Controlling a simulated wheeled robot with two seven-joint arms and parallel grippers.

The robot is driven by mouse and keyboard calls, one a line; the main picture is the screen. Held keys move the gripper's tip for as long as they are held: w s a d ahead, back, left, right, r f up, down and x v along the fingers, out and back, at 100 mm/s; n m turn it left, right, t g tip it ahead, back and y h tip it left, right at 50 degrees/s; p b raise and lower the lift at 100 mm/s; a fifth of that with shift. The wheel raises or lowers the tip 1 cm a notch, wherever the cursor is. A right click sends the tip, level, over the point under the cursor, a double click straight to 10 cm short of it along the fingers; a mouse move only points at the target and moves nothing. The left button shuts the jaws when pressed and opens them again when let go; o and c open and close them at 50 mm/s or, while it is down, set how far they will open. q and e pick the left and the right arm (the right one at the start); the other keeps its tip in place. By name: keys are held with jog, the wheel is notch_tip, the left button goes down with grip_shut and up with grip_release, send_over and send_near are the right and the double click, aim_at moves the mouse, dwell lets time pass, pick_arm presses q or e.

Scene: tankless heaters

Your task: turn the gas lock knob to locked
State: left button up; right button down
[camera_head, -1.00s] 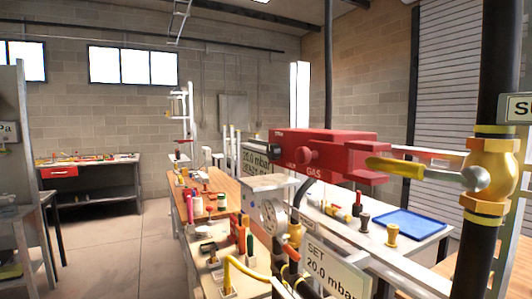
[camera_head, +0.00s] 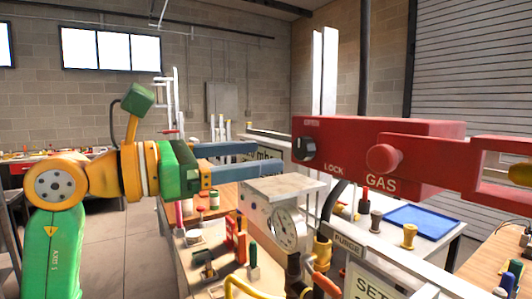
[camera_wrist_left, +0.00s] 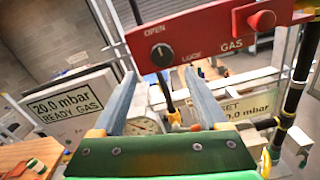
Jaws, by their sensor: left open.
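The red gas lock box (camera_head: 345,135) stands at the right of centre in the head view, lettered LOCK and GAS. Its black knob (camera_head: 303,149) is on the left part of the front. In the wrist view the knob (camera_wrist_left: 162,56) lies between the words OPEN and LOCK, with a small light mark near its upper side; its exact setting is hard to tell. My left gripper (camera_head: 272,157) is open and empty, its blue-grey fingers reaching toward the knob from the left. In the wrist view the knob appears just beyond the gap between the fingertips (camera_wrist_left: 159,73). My right gripper is not in view.
A round red button (camera_head: 383,158) sits right of the knob. A bench with tools and a blue tray (camera_head: 410,216) stand lower. A READY GAS sign (camera_wrist_left: 67,103) shows at left.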

aim_at(299, 151)
pick_arm(q)
jog(key=d, duration=0.1)
jog(key=p, duration=0.1)
jog(key=d+r, duration=0.1)
jog(key=shift+w+d+p, duration=0.3)
jog(key=shift+w+p, duration=0.05)
jog(key=shift+p, duration=0.05)
jog(key=x, duration=0.1)
jog(key=p+x, duration=0.1)
jog(key=x, duration=0.2)
jog(key=shift+w+d+f+p, duration=0.1)
jog(key=shift+w+f+p, duration=0.25)
jog(key=shift+p, duration=0.05)
jog(key=shift+w+d+f, duration=0.1)
jog(key=c, duration=0.3)
grip_shut()
